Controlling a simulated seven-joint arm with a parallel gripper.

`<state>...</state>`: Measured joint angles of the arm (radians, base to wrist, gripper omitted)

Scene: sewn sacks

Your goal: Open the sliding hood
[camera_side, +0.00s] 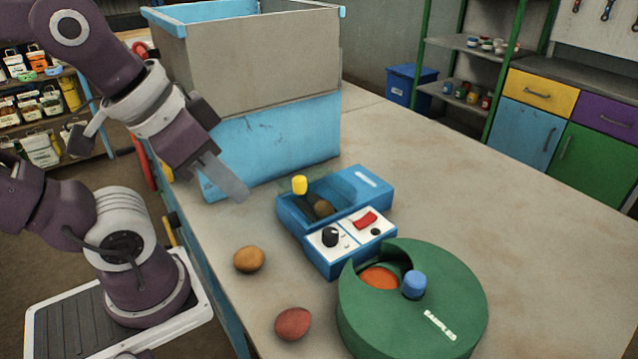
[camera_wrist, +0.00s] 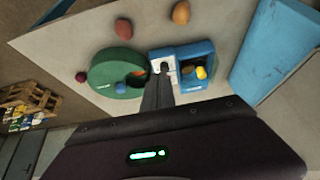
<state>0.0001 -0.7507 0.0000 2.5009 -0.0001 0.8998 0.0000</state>
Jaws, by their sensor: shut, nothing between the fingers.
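The blue machine (camera_side: 372,190) stands on the table, with a white control panel, a black knob and a red switch at its front. Its hood (camera_side: 337,186) looks like a translucent greenish panel over a recess, with a yellow knob (camera_side: 299,185) at the left. A brown round item (camera_side: 322,208) shows in the recess. How far the hood stands open I cannot tell. My gripper (camera_side: 238,190) is shut and empty, in the air left of the machine and apart from the yellow knob. The wrist view also shows the yellow knob (camera_wrist: 202,72) and the shut fingers (camera_wrist: 157,92).
A green round container (camera_side: 450,290) with a blue knob (camera_side: 414,284) stands in front of the machine. A tall blue and grey bin (camera_side: 270,140) stands behind. An orange-brown item (camera_side: 249,259) and a red one (camera_side: 293,323) lie at the left. The table's right side is clear.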

